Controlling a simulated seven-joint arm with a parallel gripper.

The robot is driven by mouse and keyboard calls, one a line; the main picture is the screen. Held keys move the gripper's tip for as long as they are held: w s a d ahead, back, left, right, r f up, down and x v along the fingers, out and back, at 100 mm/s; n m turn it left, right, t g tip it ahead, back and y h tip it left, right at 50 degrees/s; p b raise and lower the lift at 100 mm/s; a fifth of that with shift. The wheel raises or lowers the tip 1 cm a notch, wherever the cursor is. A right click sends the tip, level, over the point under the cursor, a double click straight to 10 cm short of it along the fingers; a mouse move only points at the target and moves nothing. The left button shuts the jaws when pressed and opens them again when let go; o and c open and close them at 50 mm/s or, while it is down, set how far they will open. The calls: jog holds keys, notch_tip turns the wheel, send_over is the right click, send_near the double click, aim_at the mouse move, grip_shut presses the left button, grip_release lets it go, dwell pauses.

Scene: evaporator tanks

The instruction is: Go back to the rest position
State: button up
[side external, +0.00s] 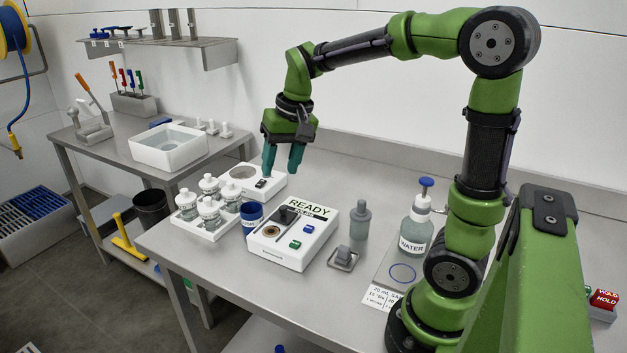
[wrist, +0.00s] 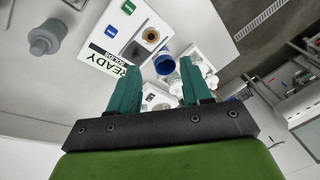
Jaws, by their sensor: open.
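My gripper (side external: 283,172) hangs from the raised green arm with its teal fingers pointing down. The fingers are apart and nothing shows between them. In the side external view it is above the white device with a round plate (side external: 243,172), near its back right part; I cannot tell the exact height. In the wrist view the two fingers of my gripper (wrist: 160,88) stand apart, with that device partly visible between them. The white box marked READY (side external: 292,238) stands to the front right of the gripper, clear of it.
Several white-capped bottles (side external: 208,203) stand on a white tray beside a blue cup (side external: 252,216). A grey bottle (side external: 360,219), a small metal piece (side external: 343,258) and the WATER bottle (side external: 415,235) stand to the right. The back of the bench is clear. A wall shelf (side external: 165,45) hangs at upper left.

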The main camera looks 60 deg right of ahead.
jog(key=s+a+r+n+t+y, duration=0.1)
jog(key=s+a+n+t, duration=0.2)
jog(key=s+a, duration=0.7)
jog(key=shift+s+r+t, duration=0.15)
jog(key=shift+s+t, duration=0.55)
jog(key=shift+s, duration=0.45)
